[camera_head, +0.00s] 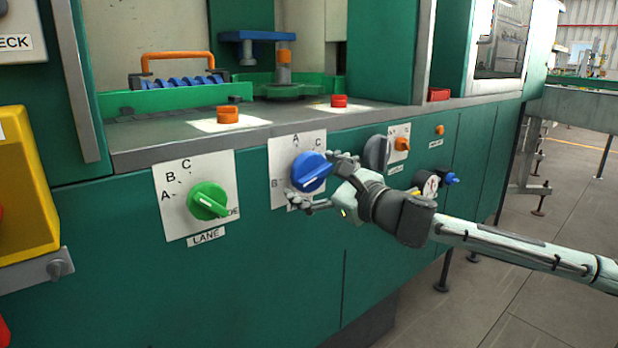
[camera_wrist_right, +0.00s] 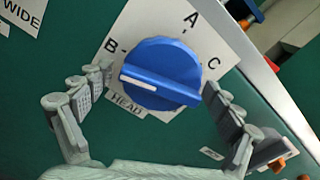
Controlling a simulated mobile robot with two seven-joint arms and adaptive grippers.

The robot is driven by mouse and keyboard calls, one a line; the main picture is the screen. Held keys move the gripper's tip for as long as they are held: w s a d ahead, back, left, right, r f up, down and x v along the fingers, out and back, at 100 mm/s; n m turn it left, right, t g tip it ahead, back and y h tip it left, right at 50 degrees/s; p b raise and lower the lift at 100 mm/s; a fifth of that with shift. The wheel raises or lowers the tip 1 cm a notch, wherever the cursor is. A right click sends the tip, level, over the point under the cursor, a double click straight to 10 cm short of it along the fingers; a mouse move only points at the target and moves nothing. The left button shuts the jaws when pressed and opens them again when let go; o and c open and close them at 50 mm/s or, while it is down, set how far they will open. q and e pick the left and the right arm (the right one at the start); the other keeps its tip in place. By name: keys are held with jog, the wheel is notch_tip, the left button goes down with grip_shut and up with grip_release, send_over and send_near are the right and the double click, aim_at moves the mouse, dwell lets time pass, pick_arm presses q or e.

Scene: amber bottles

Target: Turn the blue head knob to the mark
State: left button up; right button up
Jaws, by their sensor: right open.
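The blue head knob (camera_head: 311,172) sits on a white plate (camera_head: 279,155) lettered A, B and C on the green machine front. In the right wrist view the knob (camera_wrist_right: 165,68) fills the middle, with the HEAD label (camera_wrist_right: 127,106) below it. Its white line lies toward the left, its outer end a little below the letter B. My right gripper (camera_head: 316,179) is open, its fingers on opposite sides of the knob. In the wrist view the fingertips (camera_wrist_right: 159,81) flank the knob; I cannot tell whether they touch it. My left gripper is not in view.
A green knob (camera_head: 208,201) on the LANE plate (camera_head: 230,172) is to the left. The grey ledge (camera_head: 160,144) runs above. Open floor lies to the right.

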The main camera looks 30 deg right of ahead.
jog(key=shift+w, duration=0.55)
jog(key=shift+c, duration=0.4)
jog(key=c, duration=1.1)
